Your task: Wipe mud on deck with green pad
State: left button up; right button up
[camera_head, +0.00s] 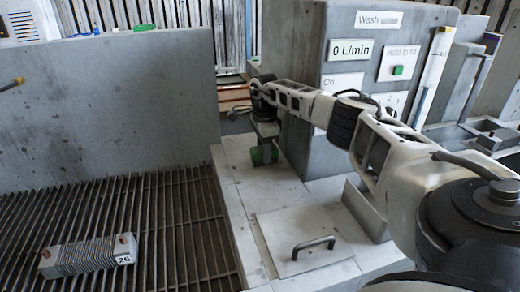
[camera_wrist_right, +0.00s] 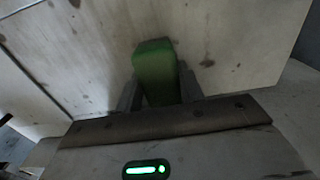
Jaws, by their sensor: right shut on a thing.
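My right gripper (camera_head: 264,148) is shut on the green pad (camera_head: 265,155) and points down at the pale tiled deck (camera_head: 235,152), beside the grey cabinet. In the right wrist view the green pad (camera_wrist_right: 156,72) sits between the two fingers of my gripper (camera_wrist_right: 160,92). Small dark mud spots (camera_wrist_right: 207,63) show on the deck right of the pad, and more lie near the top left and lower left. I cannot tell whether the pad touches the deck. My left gripper is not in view.
A grey control cabinet (camera_head: 335,110) with a "0 L/min" display stands right of the gripper. A hatch with a handle (camera_head: 313,246) lies on the near deck. A finned block marked 26 (camera_head: 88,257) rests on the slatted grating (camera_head: 180,235). A grey wall (camera_head: 110,110) stands behind the grating.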

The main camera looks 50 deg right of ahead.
jog(key=shift+s+d+r, duration=0.1)
jog(key=shift+d+r, duration=0.05)
jog(key=shift+r, duration=0.1)
jog(key=shift+w+a+p, duration=0.3)
jog(key=shift+a+p, duration=0.05)
jog(key=shift+a, duration=0.15)
jog(key=shift+w+a+f, duration=0.1)
jog(key=shift+w+a, duration=0.3)
jog(key=shift+a, duration=0.25)
jog(key=shift+w+a+f, duration=0.1)
jog(key=shift+w+a, duration=0.25)
jog(key=shift+a, duration=0.35)
jog(key=shift+w+a, duration=0.4)
jog(key=shift+a, duration=0.25)
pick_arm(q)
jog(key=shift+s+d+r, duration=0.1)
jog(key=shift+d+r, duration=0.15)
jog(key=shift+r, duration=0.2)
